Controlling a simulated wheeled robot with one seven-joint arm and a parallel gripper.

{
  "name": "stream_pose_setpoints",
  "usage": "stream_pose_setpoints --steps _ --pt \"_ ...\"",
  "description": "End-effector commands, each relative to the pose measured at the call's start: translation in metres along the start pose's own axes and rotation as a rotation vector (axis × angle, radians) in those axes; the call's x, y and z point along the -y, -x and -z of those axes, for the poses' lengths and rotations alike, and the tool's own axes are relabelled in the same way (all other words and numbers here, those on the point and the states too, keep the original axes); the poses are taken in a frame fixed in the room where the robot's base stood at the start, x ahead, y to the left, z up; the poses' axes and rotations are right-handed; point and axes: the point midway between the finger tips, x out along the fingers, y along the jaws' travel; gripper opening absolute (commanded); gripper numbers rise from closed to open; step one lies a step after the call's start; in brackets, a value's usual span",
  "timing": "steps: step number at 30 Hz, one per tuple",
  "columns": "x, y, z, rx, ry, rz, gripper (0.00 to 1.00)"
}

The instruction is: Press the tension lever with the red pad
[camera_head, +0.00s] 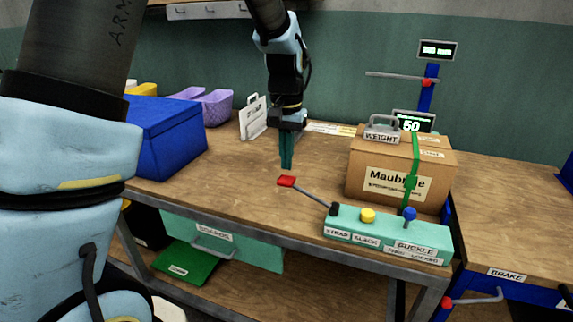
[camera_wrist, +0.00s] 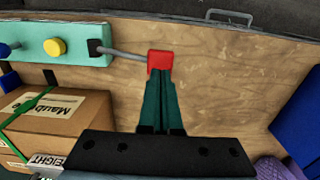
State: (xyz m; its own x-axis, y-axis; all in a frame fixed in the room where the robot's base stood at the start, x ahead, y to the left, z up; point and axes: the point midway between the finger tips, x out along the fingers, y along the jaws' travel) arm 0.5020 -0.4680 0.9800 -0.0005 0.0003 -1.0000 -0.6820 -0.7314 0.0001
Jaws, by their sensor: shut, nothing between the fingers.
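The tension lever (camera_head: 312,193) is a thin grey rod that sticks out to the left from a teal control box (camera_head: 390,236). It ends in a flat red pad (camera_head: 287,181). My gripper (camera_head: 286,165) points down with its dark green fingers together and empty, just above and behind the red pad in the head view. In the wrist view the fingertips (camera_wrist: 160,76) overlap the near edge of the red pad (camera_wrist: 161,60). I cannot tell whether they touch it. The lever rod (camera_wrist: 123,54) shows there too.
The box carries a yellow button (camera_head: 368,215) and a blue knob (camera_head: 409,214). A strapped cardboard carton (camera_head: 366,185) with a grey weight (camera_head: 381,133) stands behind it. A blue box (camera_head: 165,140) and a purple basket (camera_head: 217,107) stand left. The bench around the pad is clear.

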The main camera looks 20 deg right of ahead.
Motion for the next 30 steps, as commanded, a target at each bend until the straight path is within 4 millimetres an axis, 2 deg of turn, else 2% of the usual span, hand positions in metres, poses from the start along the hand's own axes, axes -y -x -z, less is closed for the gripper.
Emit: stream_pose_setpoints --steps 7,23,30 --pt "0.000 -0.024 0.000 0.001 0.000 0.000 0.00" --pt "0.001 -0.030 0.000 -0.001 0.003 -0.012 0.00" --pt "0.011 -0.043 0.000 0.000 0.007 -0.096 0.00"
